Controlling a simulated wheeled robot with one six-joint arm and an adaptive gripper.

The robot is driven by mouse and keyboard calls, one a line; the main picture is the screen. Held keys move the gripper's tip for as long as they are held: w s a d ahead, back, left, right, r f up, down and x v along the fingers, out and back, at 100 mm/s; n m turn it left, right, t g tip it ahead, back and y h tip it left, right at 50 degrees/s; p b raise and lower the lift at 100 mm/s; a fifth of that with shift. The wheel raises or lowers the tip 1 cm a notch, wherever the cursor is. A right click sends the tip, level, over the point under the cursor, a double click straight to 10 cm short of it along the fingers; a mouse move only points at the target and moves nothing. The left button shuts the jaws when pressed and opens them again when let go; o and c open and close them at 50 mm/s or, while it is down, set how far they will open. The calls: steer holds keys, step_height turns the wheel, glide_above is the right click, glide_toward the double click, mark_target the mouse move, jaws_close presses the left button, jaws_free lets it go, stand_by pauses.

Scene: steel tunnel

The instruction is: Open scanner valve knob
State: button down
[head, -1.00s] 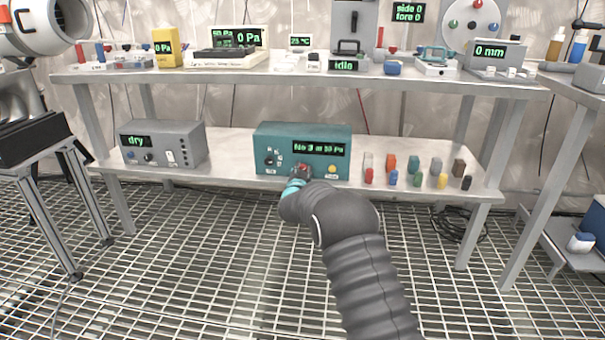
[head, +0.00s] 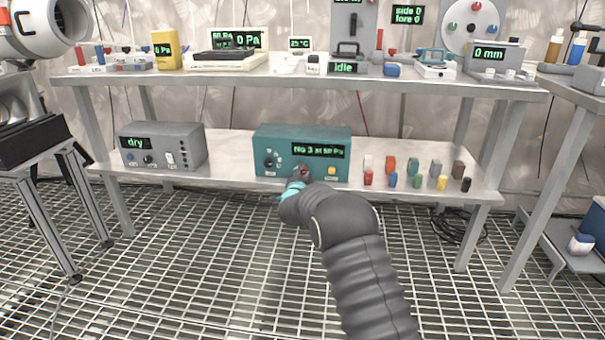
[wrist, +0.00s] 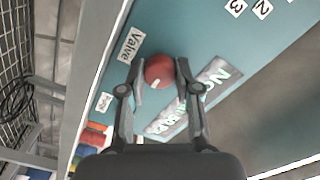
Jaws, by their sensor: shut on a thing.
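The scanner is a teal box (head: 275,142) on the lower shelf, with a lit display (head: 320,151) that seems to read "No 3 at 50 Pa". Its red valve knob (wrist: 158,72) sits on the front face beside a "Valve" label (wrist: 132,45) in the wrist view. My gripper (wrist: 158,80) is shut on this knob, with one finger on each side. In the head view my gripper (head: 302,176) is at the lower middle of the scanner front, where my wrist partly hides the knob.
A grey box (head: 185,147) showing "dry" stands left of the scanner. Several small coloured blocks (head: 412,168) stand right of it. The upper shelf (head: 300,78) with instruments runs above. Open grating floor (head: 200,260) lies in front.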

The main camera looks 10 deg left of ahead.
stand_by(0.4)
steer(key=c, duration=0.8)
jaws_free()
steer(key=s, duration=1.2)
steer(key=shift+a, duration=0.2)
